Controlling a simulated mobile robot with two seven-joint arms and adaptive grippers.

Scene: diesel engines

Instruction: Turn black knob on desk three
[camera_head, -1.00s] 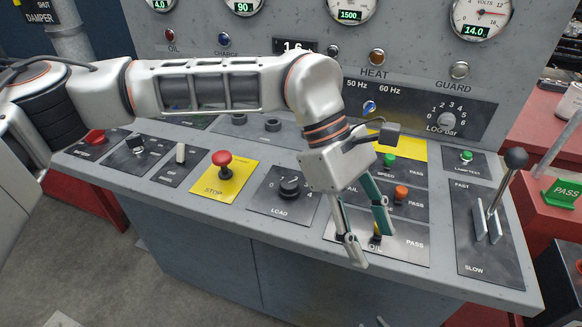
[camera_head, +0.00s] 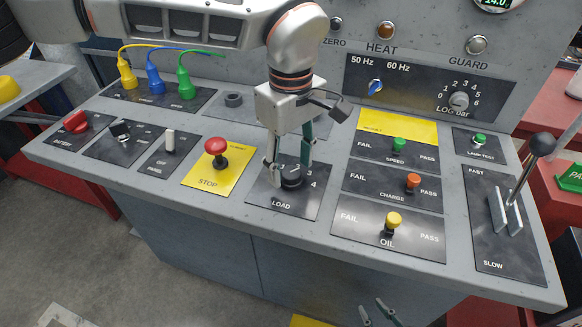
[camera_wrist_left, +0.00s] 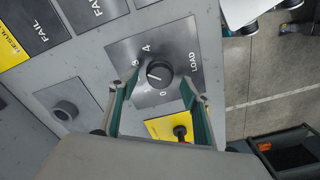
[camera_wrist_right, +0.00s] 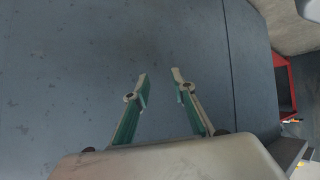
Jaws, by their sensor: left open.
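The black knob (camera_head: 292,178) sits on the dark LOAD plate (camera_head: 283,204) of the console, with numbers around it. My left gripper (camera_head: 288,167) points down at it, open, with one finger at each side of the knob in the head view. In the left wrist view the knob (camera_wrist_left: 159,73) shows between and just beyond the fingertips (camera_wrist_left: 157,90), with a pale pointer line on its top. I cannot tell whether a finger touches it. My right gripper (camera_wrist_right: 159,75) is open and empty before the console's plain front; its fingertips also show at the head view's bottom (camera_head: 376,312).
A red STOP button (camera_head: 216,149) on a yellow plate stands left of the knob. The yellow OIL switch (camera_head: 392,222) and orange CHARGE switch (camera_head: 413,182) are to the right. A tall lever (camera_head: 527,165) rises at the far right. Coloured plugs (camera_head: 155,84) stand at back left.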

